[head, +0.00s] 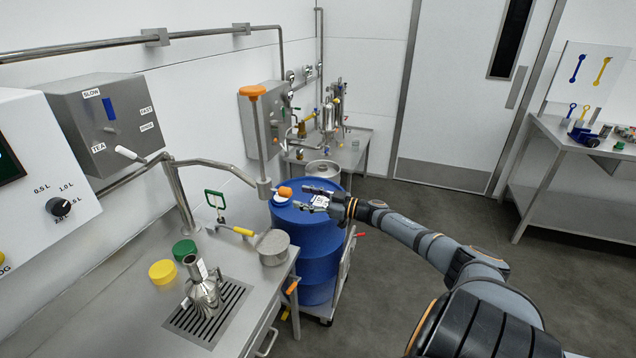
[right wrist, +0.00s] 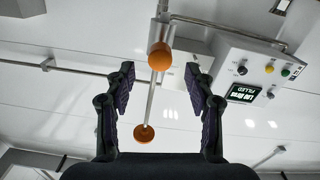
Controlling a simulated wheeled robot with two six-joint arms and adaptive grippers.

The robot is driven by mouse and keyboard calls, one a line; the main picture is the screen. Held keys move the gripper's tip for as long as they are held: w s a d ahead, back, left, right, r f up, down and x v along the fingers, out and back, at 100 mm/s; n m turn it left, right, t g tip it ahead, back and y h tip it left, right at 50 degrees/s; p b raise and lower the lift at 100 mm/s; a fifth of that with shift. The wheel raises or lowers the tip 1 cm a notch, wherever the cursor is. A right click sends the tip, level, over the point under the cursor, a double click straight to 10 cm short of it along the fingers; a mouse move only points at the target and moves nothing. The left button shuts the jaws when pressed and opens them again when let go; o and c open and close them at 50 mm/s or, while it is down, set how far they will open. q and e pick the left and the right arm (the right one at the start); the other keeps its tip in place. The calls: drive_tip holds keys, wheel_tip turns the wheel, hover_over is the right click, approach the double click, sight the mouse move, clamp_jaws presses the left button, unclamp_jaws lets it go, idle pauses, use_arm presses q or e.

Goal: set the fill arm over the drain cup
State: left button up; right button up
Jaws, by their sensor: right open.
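The fill arm (head: 213,165) is a bent metal pipe reaching right from a post on the counter. Its end carries an upright rod with an orange top knob (head: 252,91) and a short orange handle (head: 285,191) pointing right. A grey round cup (head: 273,249), which looks like the drain cup, stands at the counter's right edge, below the arm's end. My right gripper (head: 314,196) is open and empty, just right of the handle. In the right wrist view, the handle (right wrist: 160,56) shows between and beyond the open fingers (right wrist: 160,92); the top knob (right wrist: 144,133) shows lower. My left gripper is not in view.
A steel flask (head: 203,290) stands on a drain grate (head: 228,312). A blue drum (head: 318,255) stands below my right gripper. The floor right of it is clear.

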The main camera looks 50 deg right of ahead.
drive_tip(key=shift+v, duration=2.7)
drive_tip(key=s+d+f+m+g+h, duration=0.1)
drive_tip(key=s+d+f+m+h, duration=0.2)
drive_tip(key=f, duration=0.6)
drive_tip(key=s+d+f+m+g+h, duration=0.1)
drive_tip(key=s+f+h, duration=0.25)
drive_tip(key=f, duration=0.45)
drive_tip(key=s+d+f+m+g+h, duration=0.15)
drive_tip(key=s+f, duration=0.25)
drive_tip(key=f, duration=0.5)
drive_tip(key=s+a+f+g+h, duration=0.25)
drive_tip(key=s+f, duration=0.55)
drive_tip(key=f, duration=0.4)
drive_tip(key=s+a+f+m+g+y, duration=0.1)
drive_tip(key=s+a+f+g, duration=0.5)
drive_tip(key=s+a+f, duration=0.65)
drive_tip(key=s+a+f+g+y, duration=0.1)
drive_tip(key=s+a+f, duration=0.2)
drive_tip(key=s+a, duration=0.2)
drive_tip(key=s+a+f+g+y, duration=0.1)
drive_tip(key=s+a+f, duration=0.3)
drive_tip(key=a, duration=0.8)
drive_tip(key=shift+s+n+g, duration=0.45)
drive_tip(key=shift+s+g, duration=0.35)
drive_tip(key=shift+s, duration=0.25)
drive_tip(key=shift+a, duration=0.1)
